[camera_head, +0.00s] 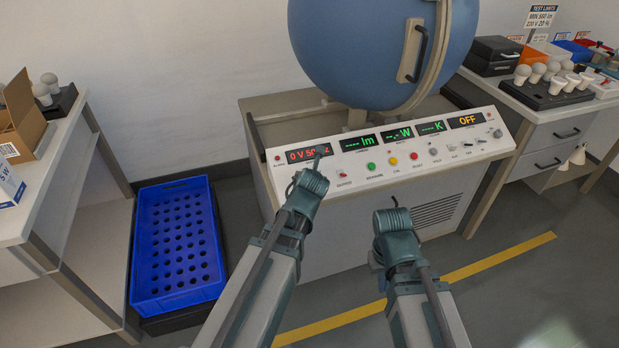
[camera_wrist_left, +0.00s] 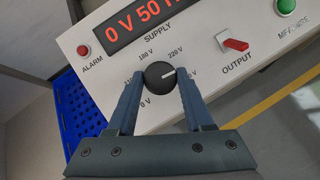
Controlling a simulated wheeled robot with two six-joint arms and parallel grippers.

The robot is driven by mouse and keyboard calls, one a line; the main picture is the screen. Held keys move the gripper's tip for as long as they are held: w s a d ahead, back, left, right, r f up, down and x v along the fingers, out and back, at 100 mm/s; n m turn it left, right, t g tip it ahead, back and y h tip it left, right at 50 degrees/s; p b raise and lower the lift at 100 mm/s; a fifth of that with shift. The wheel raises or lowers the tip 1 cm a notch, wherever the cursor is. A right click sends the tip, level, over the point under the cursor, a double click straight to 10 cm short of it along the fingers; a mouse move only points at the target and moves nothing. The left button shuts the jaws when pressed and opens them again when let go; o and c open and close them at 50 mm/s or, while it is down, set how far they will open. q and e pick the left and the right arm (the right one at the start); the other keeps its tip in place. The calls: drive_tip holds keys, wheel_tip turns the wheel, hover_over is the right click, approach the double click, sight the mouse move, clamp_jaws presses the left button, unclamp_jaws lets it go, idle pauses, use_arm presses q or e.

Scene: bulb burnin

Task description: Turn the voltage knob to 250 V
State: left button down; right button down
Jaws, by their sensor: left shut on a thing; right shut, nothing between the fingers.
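The black voltage knob (camera_wrist_left: 159,75) sits on the sloped panel below the SUPPLY display (camera_wrist_left: 138,22), which reads 0 V with a partly cut-off 50 Hz. My left gripper (camera_wrist_left: 160,80) is shut on the knob, one finger on each side. The knob's white mark points right and slightly up, below the 220 V label, toward a label partly hidden by the right finger. In the head view my left gripper (camera_head: 318,160) covers the knob and part of the supply display (camera_head: 307,155). My right gripper (camera_head: 394,204) is shut and empty in front of the panel.
The panel also carries a red OUTPUT switch (camera_wrist_left: 235,44), a green button (camera_wrist_left: 287,6) and an OFF display (camera_head: 467,120). A blue sphere (camera_head: 383,45) stands behind it. Side tables hold bulbs.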

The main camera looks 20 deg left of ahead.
idle(0.5)
use_arm(q)
drive_tip(key=shift+c, duration=1.5)
unclamp_jaws()
